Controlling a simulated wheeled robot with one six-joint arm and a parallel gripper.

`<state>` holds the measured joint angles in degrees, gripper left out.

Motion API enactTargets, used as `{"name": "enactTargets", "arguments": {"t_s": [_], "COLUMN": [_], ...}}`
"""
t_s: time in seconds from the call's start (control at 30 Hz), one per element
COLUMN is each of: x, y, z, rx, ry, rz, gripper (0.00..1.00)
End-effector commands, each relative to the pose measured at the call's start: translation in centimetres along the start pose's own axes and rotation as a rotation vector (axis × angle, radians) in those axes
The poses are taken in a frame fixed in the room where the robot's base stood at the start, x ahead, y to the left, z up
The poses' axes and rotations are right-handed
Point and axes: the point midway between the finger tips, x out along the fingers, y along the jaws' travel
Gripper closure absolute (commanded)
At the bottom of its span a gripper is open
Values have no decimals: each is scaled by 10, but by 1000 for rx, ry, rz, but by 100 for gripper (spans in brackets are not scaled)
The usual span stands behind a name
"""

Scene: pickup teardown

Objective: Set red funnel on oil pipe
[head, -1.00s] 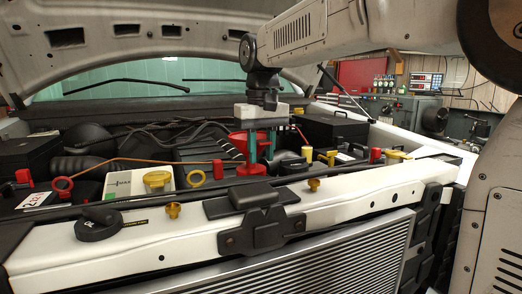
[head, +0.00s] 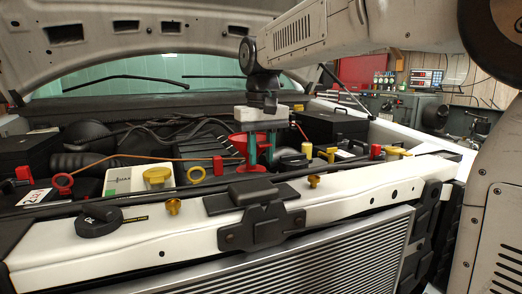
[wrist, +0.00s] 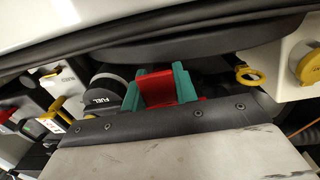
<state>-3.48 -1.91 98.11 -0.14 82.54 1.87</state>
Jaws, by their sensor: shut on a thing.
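The red funnel (head: 241,142) is in the middle of the engine bay in the head view, just behind the white front crossmember. My gripper (head: 260,156) is shut on it with green fingers, pointing down. In the wrist view the red funnel part (wrist: 157,90) sits between the green fingers (wrist: 158,88). The funnel's lower end is hidden behind the black latch cover and the crossmember. I cannot make out the oil pipe, nor tell whether the funnel touches it. A black oil cap (head: 98,221) lies on the crossmember at left.
A black fuel cap (wrist: 98,98) is beside my fingers in the wrist view. A black box (head: 335,126) and yellow and red caps stand right. The raised hood (head: 130,30) is overhead.

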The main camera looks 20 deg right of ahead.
Motion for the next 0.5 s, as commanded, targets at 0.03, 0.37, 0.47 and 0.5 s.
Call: {"name": "enactTargets", "arguments": {"t_s": [0.03, 0.37, 0.47, 0.5], "x": [1, 6, 7, 7], "y": [0, 0, 0, 0], "z": [0, 0, 0, 0], "rx": [0, 0, 0, 0], "ry": [0, -1, 0, 0], "rz": [0, 0, 0, 0], "gripper": [94, 94, 94, 63]}}
